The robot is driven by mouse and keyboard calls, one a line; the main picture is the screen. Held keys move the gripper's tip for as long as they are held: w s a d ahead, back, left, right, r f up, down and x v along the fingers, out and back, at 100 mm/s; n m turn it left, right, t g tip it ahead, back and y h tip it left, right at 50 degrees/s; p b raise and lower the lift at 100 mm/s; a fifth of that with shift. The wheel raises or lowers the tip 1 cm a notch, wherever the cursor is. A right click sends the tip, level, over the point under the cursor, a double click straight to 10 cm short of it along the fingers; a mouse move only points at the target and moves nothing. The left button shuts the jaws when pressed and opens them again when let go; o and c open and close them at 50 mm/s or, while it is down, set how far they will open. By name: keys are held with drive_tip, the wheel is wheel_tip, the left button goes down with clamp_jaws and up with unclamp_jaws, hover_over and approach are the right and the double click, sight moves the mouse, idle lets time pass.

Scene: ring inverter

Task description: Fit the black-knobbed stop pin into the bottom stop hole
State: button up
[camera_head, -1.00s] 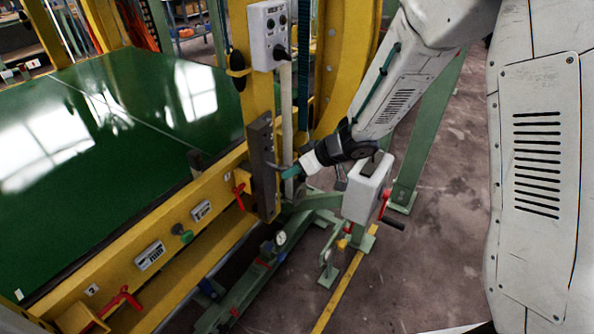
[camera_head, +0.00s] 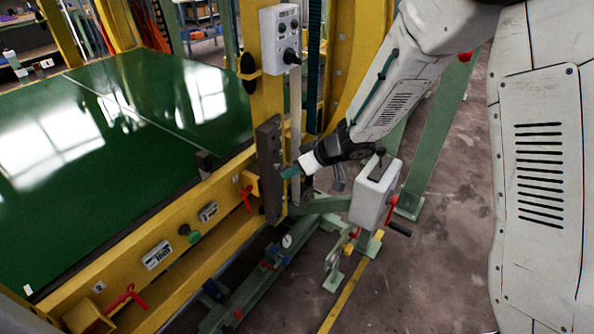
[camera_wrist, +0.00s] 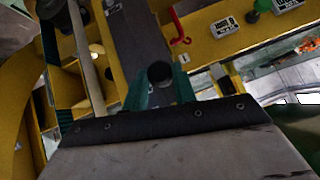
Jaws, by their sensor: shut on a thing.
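My gripper (camera_head: 289,172) has teal fingers and stands at the right side of a dark upright stop plate (camera_head: 268,150). In the wrist view the fingers (camera_wrist: 160,88) are closed around the black round knob of the stop pin (camera_wrist: 160,73). The knob faces the camera and hides the pin's shank and tip. The dark plate (camera_wrist: 138,35) runs up the picture behind the knob. I cannot tell whether the pin touches the plate or sits in a hole. The bottom stop hole is not clearly visible.
A grey box with a red-hubbed crank (camera_head: 374,192) stands right of the plate, below my arm. A red handle (camera_head: 246,198) and a green knob (camera_head: 189,234) are on the yellow beam at left. A grey control box (camera_head: 280,35) hangs above. Floor at right is clear.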

drive_tip(key=shift+w+a, duration=0.35)
drive_tip(key=shift+a, duration=0.05)
drive_tip(key=o, duration=1.1)
drive_tip(key=v, duration=0.7)
drive_tip(key=shift+s+d+r, duration=0.15)
drive_tip(key=shift+d+r, duration=0.1)
